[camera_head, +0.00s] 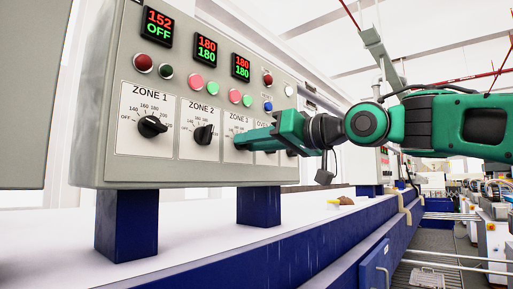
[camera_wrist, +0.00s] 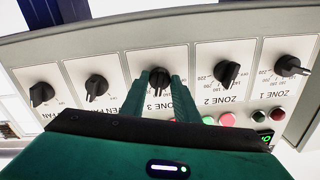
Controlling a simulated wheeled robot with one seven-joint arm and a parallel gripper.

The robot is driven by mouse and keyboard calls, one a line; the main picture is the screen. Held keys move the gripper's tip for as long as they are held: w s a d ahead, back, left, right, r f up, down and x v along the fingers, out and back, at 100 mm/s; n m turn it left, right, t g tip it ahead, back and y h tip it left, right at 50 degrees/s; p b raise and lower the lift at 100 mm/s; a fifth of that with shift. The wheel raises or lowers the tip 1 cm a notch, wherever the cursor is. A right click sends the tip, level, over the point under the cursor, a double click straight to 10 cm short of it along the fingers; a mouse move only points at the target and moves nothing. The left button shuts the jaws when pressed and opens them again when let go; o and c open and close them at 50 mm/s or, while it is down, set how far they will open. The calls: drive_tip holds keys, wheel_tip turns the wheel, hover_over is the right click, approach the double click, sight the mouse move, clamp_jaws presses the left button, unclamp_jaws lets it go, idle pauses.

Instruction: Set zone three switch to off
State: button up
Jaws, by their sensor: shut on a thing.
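The zone 3 switch is a black rotary knob (camera_wrist: 158,75) on a white dial plate, seen upside down in the wrist view. My gripper (camera_wrist: 161,83) is shut on it, with one green finger on each side. In the head view my gripper (camera_head: 238,143) reaches in from the right to the zone 3 plate (camera_head: 233,115). Its fingers hide the knob there, so I cannot read its pointer exactly. The zone 3 display (camera_head: 241,67) reads 180 over 180.
The zone 2 knob (camera_head: 204,134) and zone 1 knob (camera_head: 152,126) are to the left on the grey panel (camera_head: 95,120). The zone 1 display (camera_head: 158,27) reads 152 over OFF. Further knobs, including an oven fan knob (camera_wrist: 96,88), are beside zone 3. Coloured buttons sit above the dials.

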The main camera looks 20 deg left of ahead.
drive_tip(key=shift+w, duration=0.1)
drive_tip(key=shift+w+r+n, duration=0.1)
drive_tip(key=shift+n, duration=4.35)
drive_tip(key=shift+r+n, duration=0.1)
drive_tip(key=shift+n, duration=4.35)
drive_tip(key=o, duration=1)
drive_tip(key=shift+o, duration=0.3)
drive_tip(key=shift+f, duration=0.1)
